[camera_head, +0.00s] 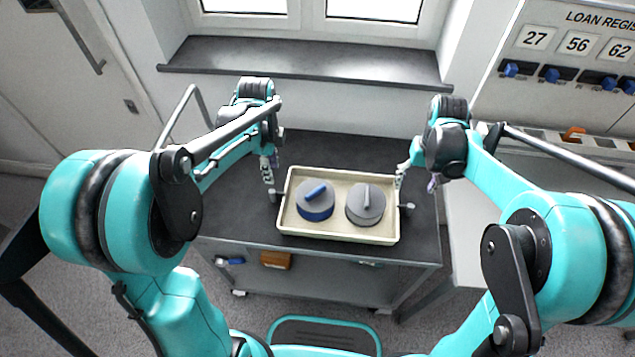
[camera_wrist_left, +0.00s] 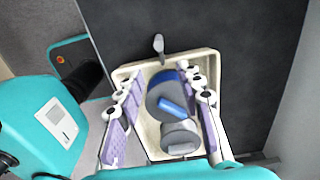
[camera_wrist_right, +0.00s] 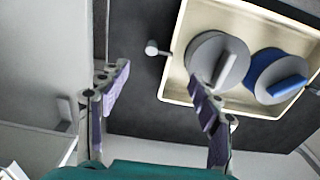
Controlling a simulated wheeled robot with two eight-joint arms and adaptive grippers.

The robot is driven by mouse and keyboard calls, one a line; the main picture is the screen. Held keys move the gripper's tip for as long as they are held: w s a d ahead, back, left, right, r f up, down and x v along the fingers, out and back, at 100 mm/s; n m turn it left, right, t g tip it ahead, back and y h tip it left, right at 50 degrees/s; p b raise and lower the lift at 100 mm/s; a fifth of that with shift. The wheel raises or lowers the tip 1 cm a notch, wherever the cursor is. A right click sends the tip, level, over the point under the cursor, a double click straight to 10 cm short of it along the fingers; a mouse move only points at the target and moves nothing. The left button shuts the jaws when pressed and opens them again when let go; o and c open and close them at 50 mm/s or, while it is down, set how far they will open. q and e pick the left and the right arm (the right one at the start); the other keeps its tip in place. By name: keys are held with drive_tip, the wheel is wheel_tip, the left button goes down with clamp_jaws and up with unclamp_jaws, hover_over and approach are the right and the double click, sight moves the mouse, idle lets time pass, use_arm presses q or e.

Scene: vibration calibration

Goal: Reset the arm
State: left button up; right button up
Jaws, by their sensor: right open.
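A cream tray (camera_head: 340,237) with a knob handle at each short end sits on the dark cart top. In it a blue-and-grey round weight (camera_head: 315,208) lies left of a grey round weight (camera_head: 366,213). My left gripper (camera_head: 268,178) hangs by the tray's left end; in the left wrist view (camera_wrist_left: 163,76) its purple-padded fingers are spread, with the tray seen between them. My right gripper (camera_head: 405,172) is by the tray's right end; in the right wrist view (camera_wrist_right: 158,78) its fingers are spread and empty, apart from the right handle knob (camera_wrist_right: 152,48).
The dark cart top (camera_head: 330,152) is clear behind the tray. A window sill (camera_head: 310,60) runs along the back wall. A number board (camera_head: 575,50) and shelf stand at right. Small items, including a brown block (camera_head: 276,260), lie on the cart's lower shelf.

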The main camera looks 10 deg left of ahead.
use_arm(q)
drive_tip(key=s+r+n+t, duration=0.3)
drive_tip(key=s+n, duration=0.4)
drive_tip(key=n, duration=0.2)
drive_tip(key=s+d+r+n+t, duration=0.1)
drive_tip(key=s+r+n+t, duration=0.3)
drive_tip(key=s+n, duration=0.4)
drive_tip(key=shift+s+d+n, duration=0.2)
drive_tip(key=shift+s+n, duration=0.1)
drive_tip(key=shift+n, duration=0.2)
use_arm(e)
drive_tip(key=s+r+t, duration=0.3)
drive_tip(key=s, duration=0.4)
drive_tip(key=s+a+r+t, duration=0.1)
drive_tip(key=s+r+t, duration=0.3)
drive_tip(key=s, duration=0.4)
drive_tip(key=shift+s+a, duration=0.2)
drive_tip(key=shift+s, duration=0.1)
use_arm(q)
drive_tip(key=shift+f, duration=0.1)
